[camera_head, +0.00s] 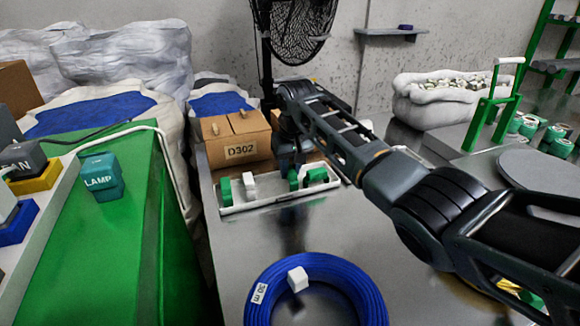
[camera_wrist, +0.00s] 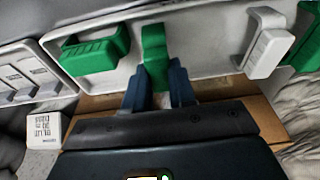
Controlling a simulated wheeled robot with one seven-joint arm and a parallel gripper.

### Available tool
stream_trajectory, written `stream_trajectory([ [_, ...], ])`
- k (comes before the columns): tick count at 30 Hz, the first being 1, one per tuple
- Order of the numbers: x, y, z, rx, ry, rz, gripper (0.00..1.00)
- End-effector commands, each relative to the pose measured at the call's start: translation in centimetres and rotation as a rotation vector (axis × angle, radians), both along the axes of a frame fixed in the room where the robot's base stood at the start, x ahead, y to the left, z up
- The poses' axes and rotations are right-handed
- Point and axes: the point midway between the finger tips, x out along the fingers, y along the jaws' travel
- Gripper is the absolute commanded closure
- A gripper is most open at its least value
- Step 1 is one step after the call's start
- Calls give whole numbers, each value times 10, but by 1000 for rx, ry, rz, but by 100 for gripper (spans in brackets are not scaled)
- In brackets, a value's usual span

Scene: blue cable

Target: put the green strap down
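A green strap (camera_wrist: 155,52) stands between the two fingers of my gripper (camera_wrist: 157,80) in the wrist view, and the fingers close on it from both sides. The held strap also shows in the head view (camera_head: 293,180), below my gripper (camera_head: 291,164), at the white tray (camera_head: 265,204). I cannot tell whether its lower end touches the tray floor. Another green strap (camera_head: 316,175) lies just right of it in the tray. A white piece (camera_head: 249,186) and a further green strap (camera_head: 225,191) are to its left.
A cardboard box marked D302 (camera_head: 236,140) stands right behind the tray. A blue cable coil (camera_head: 262,285) with a small white block (camera_head: 298,279) on it lies in front. Bare metal table (camera_head: 245,240) separates tray and coil. A black fan (camera_head: 300,30) stands behind.

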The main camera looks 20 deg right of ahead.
Motion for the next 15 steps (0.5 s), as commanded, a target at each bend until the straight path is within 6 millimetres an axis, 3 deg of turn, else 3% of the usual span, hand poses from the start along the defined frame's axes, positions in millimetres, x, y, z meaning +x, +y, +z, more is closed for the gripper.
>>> stream_trajectory([
  [8, 0, 0, 0, 0, 1, 0, 50],
  [15, 0, 0, 1, 0, 0, 0, 50],
])
